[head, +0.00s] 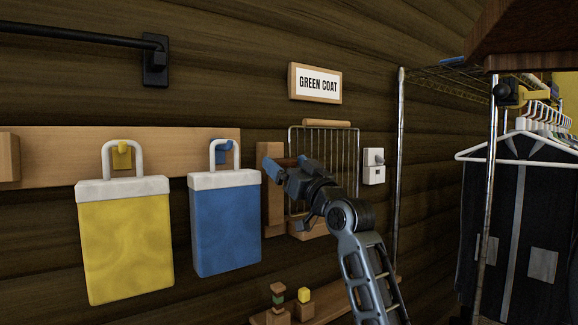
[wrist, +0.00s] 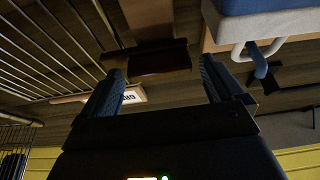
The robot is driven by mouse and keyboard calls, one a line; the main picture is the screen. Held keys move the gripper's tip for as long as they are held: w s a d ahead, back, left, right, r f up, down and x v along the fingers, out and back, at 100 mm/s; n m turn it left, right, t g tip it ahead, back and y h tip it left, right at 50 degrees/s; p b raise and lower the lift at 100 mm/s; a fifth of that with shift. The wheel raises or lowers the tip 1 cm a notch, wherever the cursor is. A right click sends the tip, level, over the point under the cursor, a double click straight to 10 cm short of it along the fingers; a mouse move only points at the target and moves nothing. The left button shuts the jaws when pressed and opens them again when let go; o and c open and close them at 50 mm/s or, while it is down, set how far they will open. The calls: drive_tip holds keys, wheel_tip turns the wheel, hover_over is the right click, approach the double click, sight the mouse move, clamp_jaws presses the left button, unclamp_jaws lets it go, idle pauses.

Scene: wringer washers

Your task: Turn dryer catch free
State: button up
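The dryer is a wire rack (head: 335,155) in a wooden frame on the plank wall, under the sign. A dark brown wooden piece, which looks like its catch (head: 288,162), sits at the rack's upper left; it also shows in the wrist view (wrist: 150,60), lying crosswise. My gripper (head: 286,171) is in front of the rack's left side, close to this piece. In the wrist view my gripper (wrist: 163,80) has its two blue-padded fingers wide apart. The piece lies just beyond the fingertips, across the gap. I cannot tell whether they touch. My gripper hides part of the rack.
A blue bag (head: 226,225) and a yellow bag (head: 125,245) hang on pegs at left. A "GREEN COAT" sign (head: 315,84) is above the dryer. A white switch box (head: 373,167) and a wire shelf post (head: 398,165) stand right. A low shelf (head: 325,303) holds small blocks.

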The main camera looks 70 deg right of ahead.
drive_tip(key=c, duration=1.3)
drive_tip(key=shift+c, duration=0.2)
